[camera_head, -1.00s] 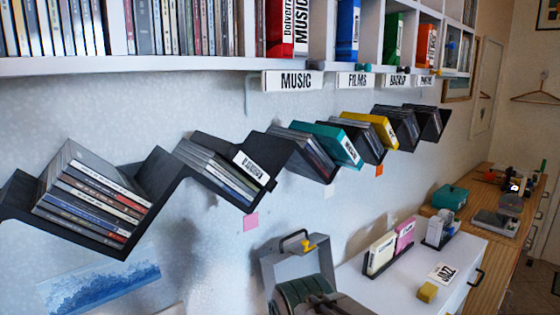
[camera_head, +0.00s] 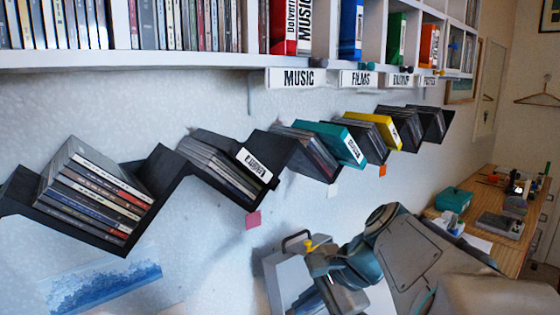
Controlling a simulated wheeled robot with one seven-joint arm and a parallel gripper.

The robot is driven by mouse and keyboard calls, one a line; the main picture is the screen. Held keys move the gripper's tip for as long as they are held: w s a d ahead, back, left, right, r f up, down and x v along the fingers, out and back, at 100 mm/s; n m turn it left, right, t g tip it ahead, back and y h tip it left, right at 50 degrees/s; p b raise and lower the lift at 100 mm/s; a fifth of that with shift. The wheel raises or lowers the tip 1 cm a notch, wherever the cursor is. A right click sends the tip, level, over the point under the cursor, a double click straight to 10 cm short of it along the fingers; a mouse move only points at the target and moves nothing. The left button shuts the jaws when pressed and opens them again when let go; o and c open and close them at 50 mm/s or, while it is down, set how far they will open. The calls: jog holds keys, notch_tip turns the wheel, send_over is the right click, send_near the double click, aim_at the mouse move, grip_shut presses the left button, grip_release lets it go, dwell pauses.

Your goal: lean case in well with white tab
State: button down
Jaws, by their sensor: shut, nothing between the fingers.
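A small white tab (camera_head: 332,190) hangs on the wall below a well of the black zigzag shelf (camera_head: 165,180). That well holds several dark cases (camera_head: 307,152) leaning together. A teal case (camera_head: 335,143) with a white label leans just to its right. My gripper (camera_head: 322,268) is low in front of the cabinet, below and apart from the shelf. It looks shut and empty, though its fingertips are hard to make out. My arm hides the rack on the cabinet top, so any cases there are out of sight.
A pink tab (camera_head: 253,220) and an orange tab (camera_head: 382,170) mark neighbouring wells. A white upper shelf (camera_head: 150,62) with hanging signs runs above. A grey box (camera_head: 290,275) with a handle stands beside my gripper. A wooden desk (camera_head: 485,225) is at the right.

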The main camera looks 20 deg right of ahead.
jog(key=w+d+r+m+t+y, duration=0.2)
jog(key=d+r+m+t, duration=0.3)
jog(key=d+r+m, duration=0.45)
jog(key=m+t+h+b, duration=0.2)
jog(key=m+t, duration=0.5)
send_near(355, 155)
jog(key=p+x, duration=0.2)
jog(key=x, duration=0.5)
jog(key=shift+d+p, duration=0.15)
jog(key=shift+p, duration=0.15)
jog(key=shift+p+x, duration=0.3)
jog(key=shift+x, duration=1.35)
jog(key=b+v, duration=0.1)
jog(key=v, duration=1.3)
jog(key=shift+d, duration=0.1)
